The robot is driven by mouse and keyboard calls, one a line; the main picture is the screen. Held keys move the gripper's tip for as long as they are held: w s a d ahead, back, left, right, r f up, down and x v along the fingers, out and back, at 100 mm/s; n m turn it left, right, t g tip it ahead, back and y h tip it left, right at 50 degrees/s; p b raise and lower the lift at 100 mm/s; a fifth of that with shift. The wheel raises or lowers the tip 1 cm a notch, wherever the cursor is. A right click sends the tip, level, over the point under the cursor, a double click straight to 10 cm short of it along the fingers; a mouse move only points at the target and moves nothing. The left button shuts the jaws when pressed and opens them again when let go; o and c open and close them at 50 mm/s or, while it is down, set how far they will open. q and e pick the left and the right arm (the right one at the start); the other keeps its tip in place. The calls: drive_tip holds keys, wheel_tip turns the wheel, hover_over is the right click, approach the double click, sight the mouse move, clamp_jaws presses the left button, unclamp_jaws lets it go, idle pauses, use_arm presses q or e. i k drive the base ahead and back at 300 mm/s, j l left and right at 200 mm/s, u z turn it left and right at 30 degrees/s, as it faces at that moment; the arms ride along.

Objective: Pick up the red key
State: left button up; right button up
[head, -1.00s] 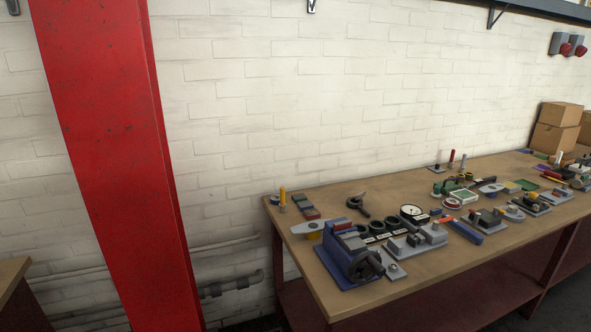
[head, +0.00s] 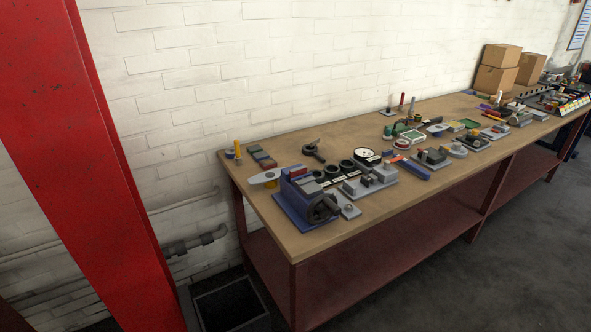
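I cannot make out a red key for certain in the head view; the parts on the workbench (head: 330,235) are too small to tell. Small red items there are a thin upright red peg (head: 402,101) near the back, a red-rimmed round part (head: 401,144) in the middle, and a red piece (head: 299,173) on top of a blue fixture with a dark handwheel (head: 322,207) near the left end. Neither of my grippers is in view.
A red column (head: 70,130) stands left of the bench. A dark open bin (head: 230,306) is on the floor by the bench's left end. Cardboard boxes (head: 497,80) stand at the far right. Grey floor (head: 480,275) in front of the bench is clear.

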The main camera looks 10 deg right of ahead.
sight(294, 172)
drive_tip(key=i+l+u, duration=0.1)
drive_tip(key=l, duration=0.2)
drive_tip(key=i+l+u, duration=0.1)
drive_tip(key=l, duration=0.25)
drive_tip(key=i+l+u, duration=0.25)
drive_tip(key=l, duration=0.45)
drive_tip(key=i, duration=0.1)
